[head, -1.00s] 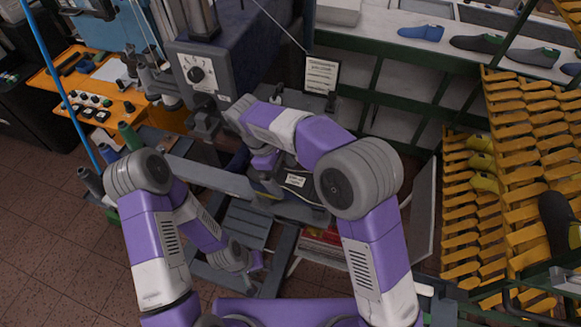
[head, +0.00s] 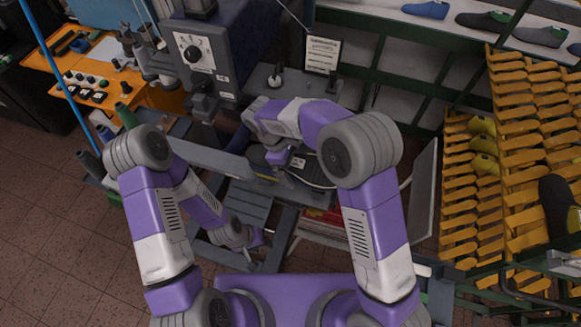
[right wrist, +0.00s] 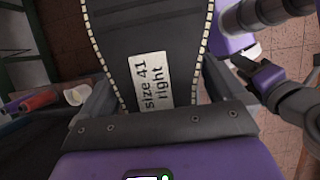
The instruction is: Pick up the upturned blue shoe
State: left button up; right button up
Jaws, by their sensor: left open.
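The upturned shoe (right wrist: 155,35) shows its dark sole, edged with pale stitches, in the right wrist view. A white label on it reads "size 41 right". In the head view the shoe (head: 312,173) lies sole up on the grey machine stand, partly hidden by my right arm; its blue upper is hard to make out. My right gripper (head: 280,165) is over the shoe. In the right wrist view its grey fingers flank the sole; whether they press on it I cannot tell. My left gripper (head: 255,238) is open and empty, lower down beside the stand.
A grey machine (head: 205,50) with a dial stands behind the shoe, with a sign (head: 322,53) beside it. Several shoes, one a blue shoe (head: 427,9), stand on the back shelf. A yellow rack (head: 520,150) is at the right. Brown floor is free at the left.

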jog(key=shift+w, duration=0.1)
jog(key=c, duration=1.4)
jog(key=shift+r, duration=0.1)
jog(key=shift+c, duration=0.5)
